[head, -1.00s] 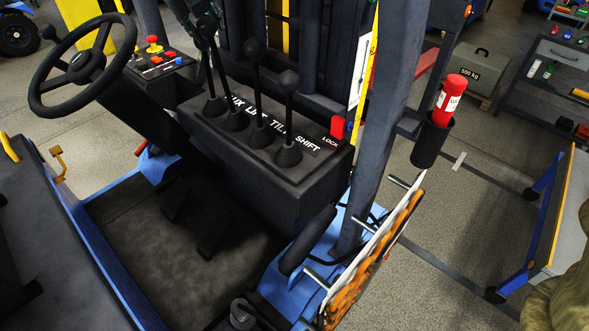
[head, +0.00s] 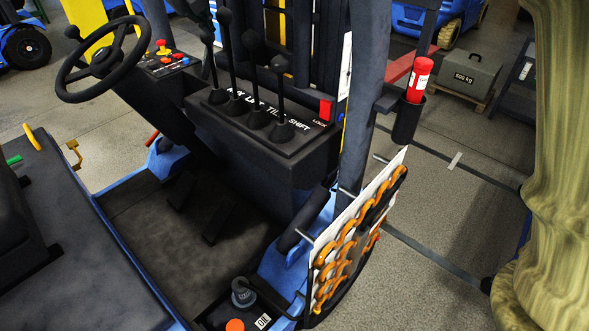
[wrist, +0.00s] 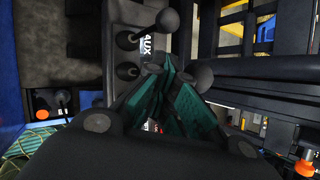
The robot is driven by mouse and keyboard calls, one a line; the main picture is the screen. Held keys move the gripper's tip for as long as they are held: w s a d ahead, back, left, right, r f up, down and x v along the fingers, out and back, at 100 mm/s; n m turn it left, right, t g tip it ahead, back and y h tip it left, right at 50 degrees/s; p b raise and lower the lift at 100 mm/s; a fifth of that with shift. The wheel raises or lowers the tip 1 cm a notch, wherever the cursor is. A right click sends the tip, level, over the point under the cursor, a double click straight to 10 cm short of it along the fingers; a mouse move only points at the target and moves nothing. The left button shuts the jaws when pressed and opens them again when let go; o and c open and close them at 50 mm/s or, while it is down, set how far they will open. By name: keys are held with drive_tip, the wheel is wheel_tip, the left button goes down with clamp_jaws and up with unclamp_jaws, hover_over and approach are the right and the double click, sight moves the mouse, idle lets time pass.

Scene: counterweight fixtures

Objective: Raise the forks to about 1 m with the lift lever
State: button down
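In the head view a row of black levers stands on the console (head: 300,160), labelled AUX, LIFT, TILT and SHIFT. The lift lever (head: 225,17) is second from the left, with a round black knob. My gripper shows only as a dark part at the top edge of the head view, left of that knob. In the wrist view my gripper (wrist: 165,65) has teal-padded fingers that converge until their tips seem to meet. I see nothing held between them. A round knob (wrist: 203,78), apparently the lift lever's, is partly hidden behind the right finger. The forks are not visible.
The tilt lever (head: 251,40) and shift lever (head: 278,63) stand close to the right. A red lock switch (head: 325,110) sits at the console's right end. The steering wheel (head: 105,55) is left, the dark mast pillar (head: 363,100) right. A 500 kg weight (head: 465,75) stands behind.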

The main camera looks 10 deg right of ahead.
drive_tip(key=s+a, duration=0.6)
drive_tip(key=a, duration=0.2)
idle(2.0)
